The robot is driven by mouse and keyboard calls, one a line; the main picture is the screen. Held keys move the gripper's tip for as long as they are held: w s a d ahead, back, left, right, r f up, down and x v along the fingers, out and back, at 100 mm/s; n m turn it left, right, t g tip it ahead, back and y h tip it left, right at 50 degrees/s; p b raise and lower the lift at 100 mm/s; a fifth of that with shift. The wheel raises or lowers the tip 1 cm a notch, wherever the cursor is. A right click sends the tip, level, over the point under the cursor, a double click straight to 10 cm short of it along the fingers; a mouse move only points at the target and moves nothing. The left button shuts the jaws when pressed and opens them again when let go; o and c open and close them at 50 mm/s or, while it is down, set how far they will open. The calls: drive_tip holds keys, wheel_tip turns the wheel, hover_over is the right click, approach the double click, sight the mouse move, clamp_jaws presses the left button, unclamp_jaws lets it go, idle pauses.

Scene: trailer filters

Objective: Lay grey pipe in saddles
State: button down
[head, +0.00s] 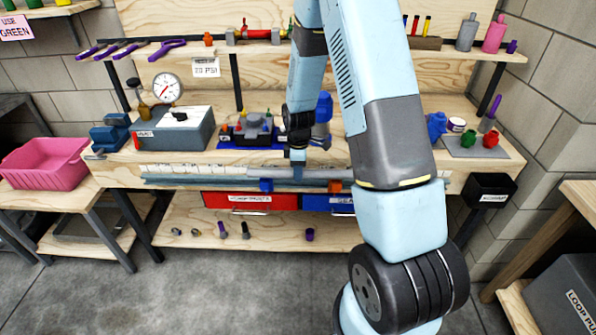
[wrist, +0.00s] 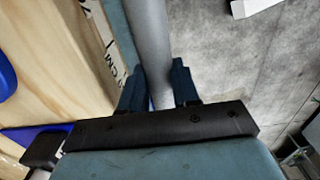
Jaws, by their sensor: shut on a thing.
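The grey pipe (head: 325,174) lies level along the front edge of the workbench in the head view, and it runs away between my fingers in the wrist view (wrist: 148,30). My gripper (head: 298,168) is over the bench front and shut on the pipe; its two dark blue fingers (wrist: 158,88) stand on either side of it. A blue saddle (head: 266,186) and an orange saddle (head: 335,186) show at the bench front, just below the pipe. I cannot tell whether the pipe touches them.
A grey box (head: 173,128) with a gauge (head: 167,88) stands on the bench to the left. A blue-based fixture (head: 250,132) stands behind the pipe. Red and blue drawers (head: 250,201) hang below. A pink bin (head: 45,163) is at far left, a black bin (head: 490,190) at right.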

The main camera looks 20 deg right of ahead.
drive_tip(key=shift+f, duration=1.85)
idle(0.6)
drive_tip(key=c, duration=0.8)
unclamp_jaws()
drive_tip(key=shift+o, duration=0.2)
wheel_tip(320, 180, up, 14)
drive_tip(key=shift+f, duration=0.15)
drive_tip(key=s+r+m+t, duration=0.1)
drive_tip(key=s+r+m, duration=0.3)
drive_tip(key=r, duration=0.5)
drive_tip(key=s+r+m+t, duration=0.2)
drive_tip(key=s+r, duration=0.4)
drive_tip(key=r, duration=0.3)
drive_tip(key=s+r+m+t, duration=0.1)
drive_tip(key=s+r+m, duration=0.3)
drive_tip(key=s, duration=0.5)
drive_tip(key=s+r+m+t, duration=0.1)
drive_tip(key=s+r+m, duration=0.3)
drive_tip(key=s, duration=0.5)
wheel_tip(320, 180, up, 3)
drive_tip(key=shift+s+d+f+t, duration=0.2)
drive_tip(key=shift+s+d+t, duration=0.05)
drive_tip(key=shift+d+t, duration=0.05)
